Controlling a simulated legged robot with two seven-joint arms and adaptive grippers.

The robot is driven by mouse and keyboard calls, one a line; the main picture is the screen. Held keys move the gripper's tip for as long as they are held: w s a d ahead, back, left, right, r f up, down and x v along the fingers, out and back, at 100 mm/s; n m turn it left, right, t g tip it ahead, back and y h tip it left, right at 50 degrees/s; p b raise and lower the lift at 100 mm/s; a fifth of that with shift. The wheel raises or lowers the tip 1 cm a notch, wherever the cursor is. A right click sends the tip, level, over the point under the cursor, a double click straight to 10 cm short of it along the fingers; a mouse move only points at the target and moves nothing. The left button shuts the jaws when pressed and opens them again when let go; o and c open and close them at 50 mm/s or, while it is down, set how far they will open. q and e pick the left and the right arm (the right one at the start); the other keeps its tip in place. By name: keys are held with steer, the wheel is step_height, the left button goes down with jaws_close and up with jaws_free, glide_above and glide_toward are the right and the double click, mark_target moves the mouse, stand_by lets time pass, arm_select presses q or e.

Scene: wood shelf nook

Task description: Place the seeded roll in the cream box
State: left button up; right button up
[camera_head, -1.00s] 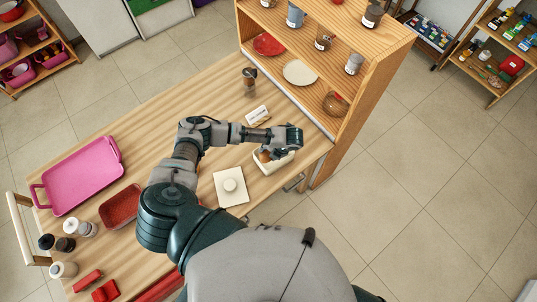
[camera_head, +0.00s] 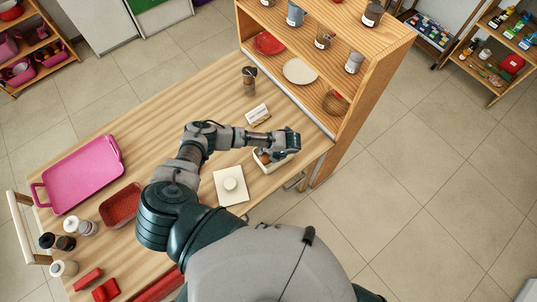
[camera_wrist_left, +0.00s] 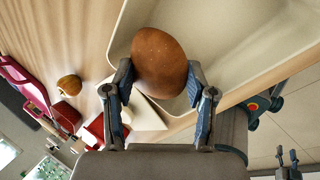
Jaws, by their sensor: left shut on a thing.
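The brown, smooth-looking roll (camera_wrist_left: 158,62) is between the two fingers of my left gripper (camera_wrist_left: 160,78), which is shut on it. In the left wrist view the roll is in front of the cream box (camera_wrist_left: 230,45), over its inside; whether it touches the floor of the box is unclear. In the head view my left gripper (camera_head: 274,154) is at the cream box (camera_head: 277,166), near the table's right end, and partly covers box and roll. My right gripper (camera_wrist_left: 287,160) shows small at the lower right of the left wrist view, its fingers apart.
A square cream lid with a knob (camera_head: 231,186) lies left of the box. A small label card (camera_head: 258,115) stands behind it, near a pepper mill (camera_head: 249,80). The wooden shelf (camera_head: 325,125) rises along the right. A pink tray (camera_head: 80,175) and red dish (camera_head: 121,205) lie left.

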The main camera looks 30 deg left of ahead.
arm_select(q)
steer(key=o, duration=0.9)
steer(key=shift+c, duration=0.2)
steer(key=shift+r, duration=0.1)
steer(key=shift+r, duration=0.35)
steer(key=v, duration=1.2)
